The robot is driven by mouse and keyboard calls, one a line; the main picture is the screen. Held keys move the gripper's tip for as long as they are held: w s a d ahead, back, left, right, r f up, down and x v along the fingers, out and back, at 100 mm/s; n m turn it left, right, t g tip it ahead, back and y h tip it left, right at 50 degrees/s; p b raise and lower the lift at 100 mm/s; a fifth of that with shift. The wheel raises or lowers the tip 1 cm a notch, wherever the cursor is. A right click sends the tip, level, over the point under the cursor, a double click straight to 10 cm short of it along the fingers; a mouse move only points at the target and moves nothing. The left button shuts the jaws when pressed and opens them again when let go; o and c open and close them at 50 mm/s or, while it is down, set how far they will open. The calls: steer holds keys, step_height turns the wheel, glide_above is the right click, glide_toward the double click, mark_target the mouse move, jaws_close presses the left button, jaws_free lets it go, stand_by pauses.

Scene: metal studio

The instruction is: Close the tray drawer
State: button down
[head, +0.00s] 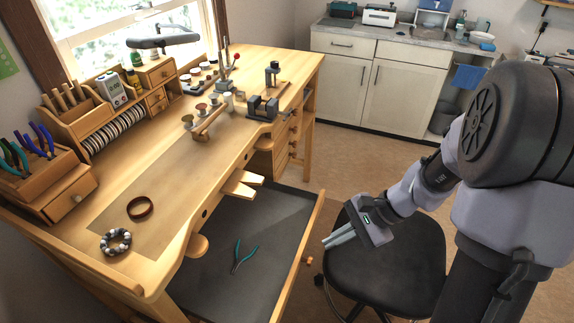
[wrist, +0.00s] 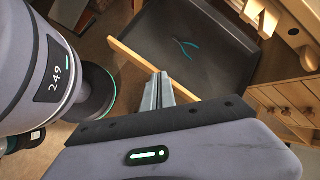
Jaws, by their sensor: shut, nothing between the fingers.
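The tray drawer (head: 215,278) is pulled out from under the front of the wooden workbench. It has a dark grey floor and a pale wooden front rail (head: 301,252). Teal-handled pliers (head: 242,257) lie in it. My gripper (head: 326,243) is shut and empty, apart from the drawer and to the right of its front rail in the head view. In the wrist view my shut fingers (wrist: 158,78) point toward the drawer's front rail (wrist: 139,63), with the tray floor (wrist: 190,28) beyond. I cannot tell the exact gap to the rail.
A black round stool (head: 386,265) stands below my gripper, close to the drawer's right. The bench top (head: 170,160) holds a bracelet (head: 116,241), a brown ring (head: 140,208), a vise (head: 262,107) and tool racks. Open floor lies between bench and cabinets (head: 395,85).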

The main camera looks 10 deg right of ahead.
steer(key=d+f+m+t+y+p, duration=0.25)
steer(key=d+f+m, duration=0.3)
steer(key=f, duration=0.45)
steer(key=m+t+p, duration=0.1)
steer(key=m+t, duration=0.1)
steer(key=m, duration=0.2)
glide_toward(296, 272)
steer(key=shift+m+y, duration=0.25)
steer(key=shift+y, duration=0.1)
steer(key=b+x, duration=0.4)
steer(key=x, duration=0.1)
steer(key=shift+f, duration=0.35)
steer(key=shift+w+a+r, duration=0.1)
steer(key=shift+w+a, duration=0.15)
steer(key=shift+a, duration=0.15)
steer(key=shift+a, duration=0.1)
